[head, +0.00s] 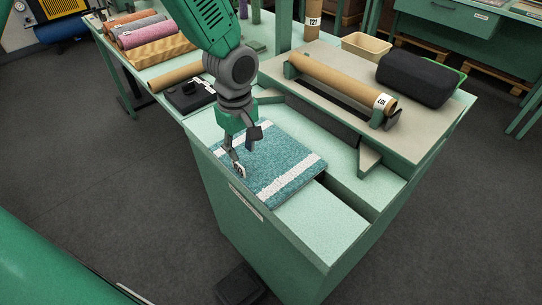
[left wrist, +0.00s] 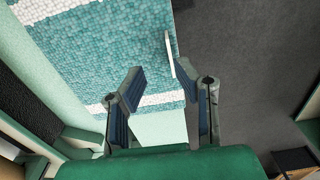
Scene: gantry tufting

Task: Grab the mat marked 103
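A teal mat (head: 278,153) with white stripes lies flat on the light green top of the bench. It also shows in the left wrist view (left wrist: 110,55). A small white tag (left wrist: 169,52) stands at the mat's edge; its number cannot be read. My left gripper (head: 243,158) points down over the mat's left edge by the tag. Its two fingers (left wrist: 158,70) are apart, with nothing clearly held between them. The tag is close to the right-hand finger in the wrist view; I cannot tell if they touch. My right gripper is not in view.
A brown tube (head: 335,80) with a white label lies in a cradle behind the mat. A black padded block (head: 415,78) and a beige tray (head: 366,46) stand beyond. Several rolls (head: 140,32) lie at the far left. A slot (head: 345,196) runs beside the mat.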

